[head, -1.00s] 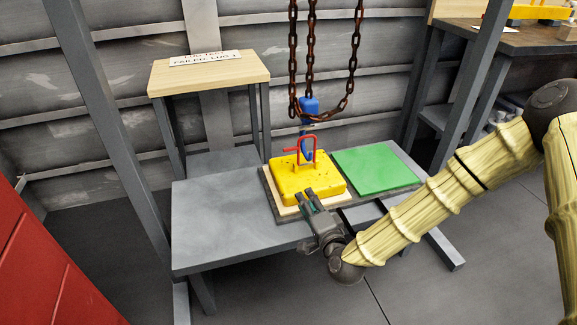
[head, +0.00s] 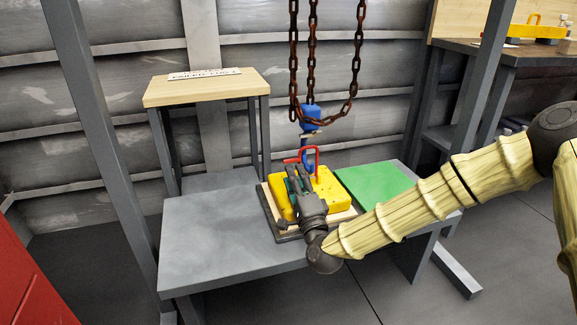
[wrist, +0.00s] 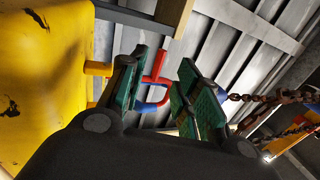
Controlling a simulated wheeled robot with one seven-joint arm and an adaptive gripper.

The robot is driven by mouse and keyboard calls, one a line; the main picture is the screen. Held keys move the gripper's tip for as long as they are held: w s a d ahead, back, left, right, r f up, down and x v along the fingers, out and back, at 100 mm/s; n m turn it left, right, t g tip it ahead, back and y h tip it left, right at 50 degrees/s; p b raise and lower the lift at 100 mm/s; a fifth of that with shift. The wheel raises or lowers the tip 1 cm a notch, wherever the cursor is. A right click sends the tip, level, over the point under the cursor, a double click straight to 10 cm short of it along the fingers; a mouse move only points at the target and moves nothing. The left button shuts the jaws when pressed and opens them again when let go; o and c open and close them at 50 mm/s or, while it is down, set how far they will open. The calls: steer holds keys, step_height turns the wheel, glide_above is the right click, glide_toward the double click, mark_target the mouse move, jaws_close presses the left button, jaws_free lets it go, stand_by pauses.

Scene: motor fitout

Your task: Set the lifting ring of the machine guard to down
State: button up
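The yellow machine guard (head: 328,188) lies on a pale wooden board on the grey bench. Its red lifting ring (head: 317,155) stands up from its top, with a red bar reaching left. My gripper (head: 299,177) is over the guard, close in front of the ring, and hides part of it. In the wrist view my gripper (wrist: 165,66) is open, with green pads apart. The red ring (wrist: 154,77) shows between the fingers there, with a blue curved part beside it. I cannot tell whether a finger touches the ring. The guard (wrist: 45,75) fills the left of that view.
A blue hook block (head: 311,117) on rusty chains (head: 357,60) hangs just above and behind the ring. A green pad (head: 375,184) lies right of the guard. The left of the grey bench (head: 210,230) is clear. A wooden stand (head: 205,90) with a sign stands behind.

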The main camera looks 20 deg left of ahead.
mark_target(288, 161)
steer(key=shift+b+x, duration=1.15)
steer(key=shift+x, duration=2.25)
jaws_close()
